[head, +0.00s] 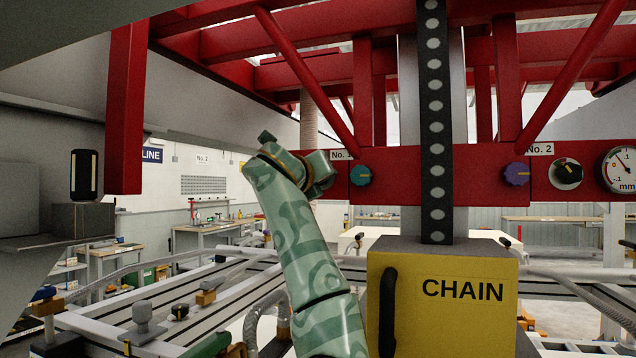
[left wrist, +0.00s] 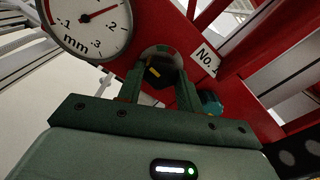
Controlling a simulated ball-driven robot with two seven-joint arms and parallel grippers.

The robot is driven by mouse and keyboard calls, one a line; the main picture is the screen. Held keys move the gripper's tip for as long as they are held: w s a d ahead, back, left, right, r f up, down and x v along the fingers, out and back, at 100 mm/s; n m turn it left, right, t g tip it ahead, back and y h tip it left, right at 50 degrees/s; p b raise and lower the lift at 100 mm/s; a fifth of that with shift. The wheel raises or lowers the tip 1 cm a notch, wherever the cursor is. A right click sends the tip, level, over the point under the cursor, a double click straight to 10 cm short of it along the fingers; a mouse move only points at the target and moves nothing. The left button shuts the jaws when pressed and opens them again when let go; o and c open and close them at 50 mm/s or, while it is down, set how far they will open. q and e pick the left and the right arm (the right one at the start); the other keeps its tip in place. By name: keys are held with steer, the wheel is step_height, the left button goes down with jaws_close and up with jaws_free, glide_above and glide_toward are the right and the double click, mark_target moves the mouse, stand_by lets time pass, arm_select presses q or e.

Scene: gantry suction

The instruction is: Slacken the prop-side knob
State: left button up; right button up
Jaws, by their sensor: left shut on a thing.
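My left gripper (head: 318,172) reaches up to the red crossbeam (head: 440,162). In the left wrist view its two green fingers (left wrist: 158,82) are shut on a black knob (left wrist: 156,70) with a yellow mark, set on a round plate with a red and green scale. In the head view my gripper hides this knob. A teal knob (head: 361,175) sits just right of it and also shows in the left wrist view (left wrist: 210,103). At the right, a purple knob (head: 516,174) and a second black knob (head: 567,172) sit on the beam. My right gripper is not in view.
A mm dial gauge (left wrist: 92,22) is close beside the held knob; another gauge (head: 619,170) is at the beam's right end. A yellow CHAIN box (head: 445,310) hangs below the black chain strip (head: 433,120). Red diagonal braces (head: 310,80) rise above.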

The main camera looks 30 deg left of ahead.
arm_select(q)
steer(key=n+b, duration=0.1)
steer(key=n, duration=0.3)
steer(key=shift+n, duration=0.4)
stand_by(0.4)
steer(key=o, duration=1)
steer(key=shift+s, duration=0.1)
steer(key=b+v, duration=0.1)
steer(key=v, duration=1.5)
steer(key=shift+s+d+r, duration=0.1)
steer(key=shift+d, duration=0.05)
